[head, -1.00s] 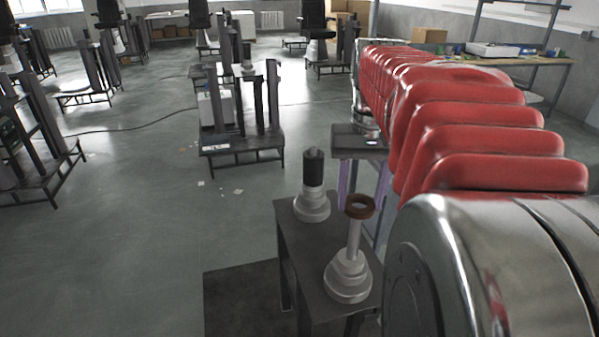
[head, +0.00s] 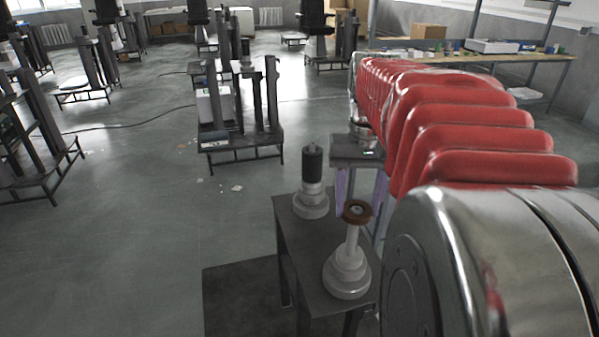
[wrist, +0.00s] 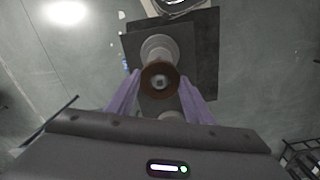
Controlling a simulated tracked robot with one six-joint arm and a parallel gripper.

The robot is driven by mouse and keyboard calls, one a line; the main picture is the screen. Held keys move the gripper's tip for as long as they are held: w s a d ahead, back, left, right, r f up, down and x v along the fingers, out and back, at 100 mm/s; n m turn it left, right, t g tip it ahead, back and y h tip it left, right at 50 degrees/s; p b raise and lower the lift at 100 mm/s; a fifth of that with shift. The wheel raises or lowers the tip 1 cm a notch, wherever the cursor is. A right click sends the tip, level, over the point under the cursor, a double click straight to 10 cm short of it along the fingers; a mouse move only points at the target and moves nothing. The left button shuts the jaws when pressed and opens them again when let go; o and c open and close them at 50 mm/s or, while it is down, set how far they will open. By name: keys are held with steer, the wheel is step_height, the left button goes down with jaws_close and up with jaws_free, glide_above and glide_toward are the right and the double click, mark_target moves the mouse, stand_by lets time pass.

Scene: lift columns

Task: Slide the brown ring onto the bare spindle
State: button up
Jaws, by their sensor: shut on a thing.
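The brown ring (head: 368,213) is at the top of the bare spindle (head: 347,268), a pale post on a stepped round base. The pale tip of the spindle shows inside the ring's hole. In the wrist view the ring (wrist: 149,90) sits between the two purple fingers of my gripper (wrist: 160,80), with the tip near the middle of the hole. My gripper is shut on the ring. In the head view its purple fingers are partly hidden behind the ring and post. The lower post is bare beneath the ring.
A second pale stepped base with a dark cylinder (head: 312,166) stands behind and left of the spindle on the same dark stand (head: 318,235). My red-sleeved arm fills the right side. Several column stands (head: 240,120) are farther back, with open floor at left.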

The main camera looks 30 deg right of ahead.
mark_target(350, 254)
steer(key=shift+f, duration=5.75)
steer(key=o, duration=1.2)
steer(key=shift+f, duration=0.1)
step_height(350, 254, up, 14)
steer(key=shift+f, duration=0.1)
